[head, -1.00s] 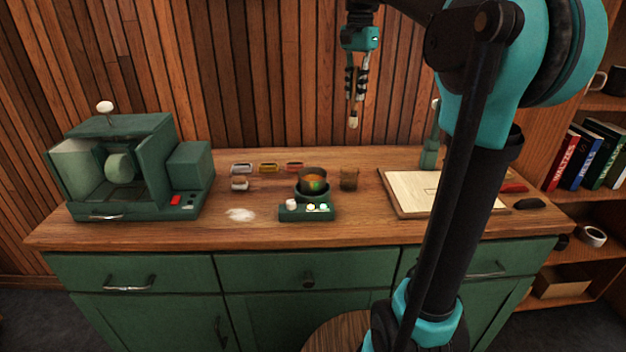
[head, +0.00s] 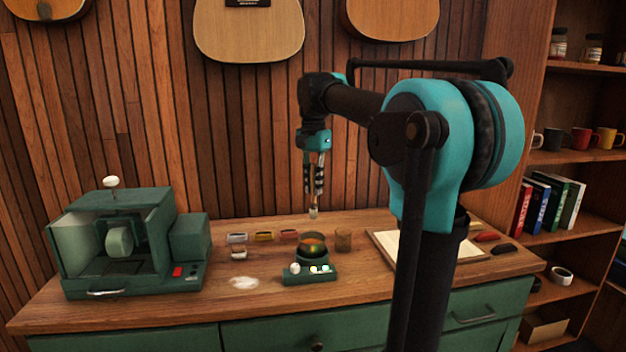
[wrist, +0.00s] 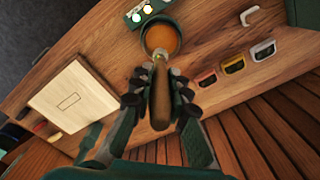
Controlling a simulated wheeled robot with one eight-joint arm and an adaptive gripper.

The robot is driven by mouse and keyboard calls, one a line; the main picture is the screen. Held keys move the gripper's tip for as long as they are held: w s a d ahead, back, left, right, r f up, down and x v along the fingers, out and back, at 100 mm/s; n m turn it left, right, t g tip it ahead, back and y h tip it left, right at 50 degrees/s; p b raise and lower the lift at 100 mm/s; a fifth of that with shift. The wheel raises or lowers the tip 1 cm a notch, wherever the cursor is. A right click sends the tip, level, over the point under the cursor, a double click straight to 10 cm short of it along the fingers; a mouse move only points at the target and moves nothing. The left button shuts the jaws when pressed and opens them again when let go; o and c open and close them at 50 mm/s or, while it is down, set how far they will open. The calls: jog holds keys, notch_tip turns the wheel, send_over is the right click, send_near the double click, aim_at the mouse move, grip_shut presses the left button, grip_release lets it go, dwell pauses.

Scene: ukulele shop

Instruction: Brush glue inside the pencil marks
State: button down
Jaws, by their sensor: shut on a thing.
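My gripper (head: 314,180) is shut on the wooden handle of a brush (head: 314,212), which hangs with its bristles down above the glue pot (head: 313,252). The wrist view shows the brush (wrist: 160,95) between my fingers, with its tip overlapping the pot (wrist: 174,52) of amber glue (wrist: 162,36). I cannot tell from that view whether it touches the glue; in the head view the bristles are above the rim. A pale wooden board (wrist: 92,80) bears a small pencilled rectangle (wrist: 69,101). In the head view my arm hides most of the board (head: 384,238).
The pot stands on a green heater (head: 310,274) with lit buttons. A brown cup (head: 343,240) stands to its right. A green machine (head: 125,245) fills the counter's left end.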

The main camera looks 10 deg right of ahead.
aim_at(312, 209)
jog(key=shift+s+a+f, duration=0.1)
jog(key=shift+a+f, duration=0.1)
jog(key=shift+f, duration=4.75)
jog(key=shift+r, duration=0.1)
jog(key=shift+r, duration=3.8)
jog(key=shift+r, duration=2)
